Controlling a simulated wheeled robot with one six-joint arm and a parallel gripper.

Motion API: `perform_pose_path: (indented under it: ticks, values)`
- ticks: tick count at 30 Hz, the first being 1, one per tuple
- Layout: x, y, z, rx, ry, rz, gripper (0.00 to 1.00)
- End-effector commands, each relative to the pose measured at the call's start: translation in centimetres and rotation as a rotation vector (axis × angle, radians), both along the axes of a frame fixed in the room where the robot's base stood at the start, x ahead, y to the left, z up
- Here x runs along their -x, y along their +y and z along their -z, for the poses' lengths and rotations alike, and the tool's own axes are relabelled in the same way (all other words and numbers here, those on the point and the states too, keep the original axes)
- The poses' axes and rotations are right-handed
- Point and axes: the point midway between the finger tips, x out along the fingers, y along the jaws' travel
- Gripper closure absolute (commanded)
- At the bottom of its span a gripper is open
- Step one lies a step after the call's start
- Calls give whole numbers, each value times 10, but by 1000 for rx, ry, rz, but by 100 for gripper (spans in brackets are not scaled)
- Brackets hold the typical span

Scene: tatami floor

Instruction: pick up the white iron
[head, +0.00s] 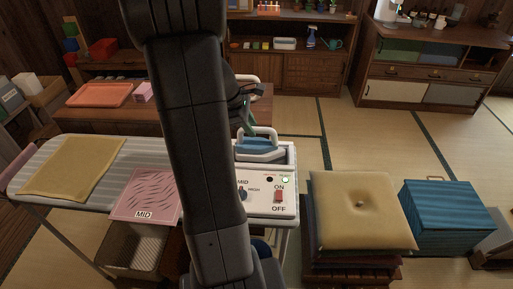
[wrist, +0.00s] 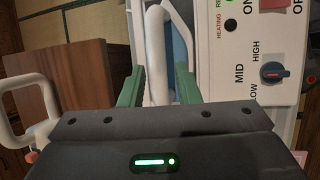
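The iron (head: 260,147) has a white loop handle and a blue body. It sits on the holder at the end of the ironing board, behind the control panel. My gripper (wrist: 160,75) has green fingers, which show on either side of the iron's white handle (wrist: 156,60) in the wrist view. The fingers look apart, with small gaps to the handle. In the head view my arm hides most of the gripper. The control panel (head: 258,205) has a knob, a red ON/OFF switch and a lit green lamp.
The ironing board (head: 108,150) bears a yellow cloth (head: 70,168) and a pink cloth (head: 147,195) marked MID. A cushion (head: 360,208) on a stack and a blue box (head: 447,215) stand to the right. Another white handle (wrist: 20,125) shows at the wrist view's left.

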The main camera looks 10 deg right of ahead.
Motion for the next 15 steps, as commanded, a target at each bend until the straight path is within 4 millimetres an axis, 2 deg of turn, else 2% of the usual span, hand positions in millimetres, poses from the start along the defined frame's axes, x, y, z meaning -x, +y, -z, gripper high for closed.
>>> perform_pose_path:
  ticks: [9,15]
  values:
    - [-2,-24,36,1,4,1,70]
    - [-4,-27,44,0,1,0,70]
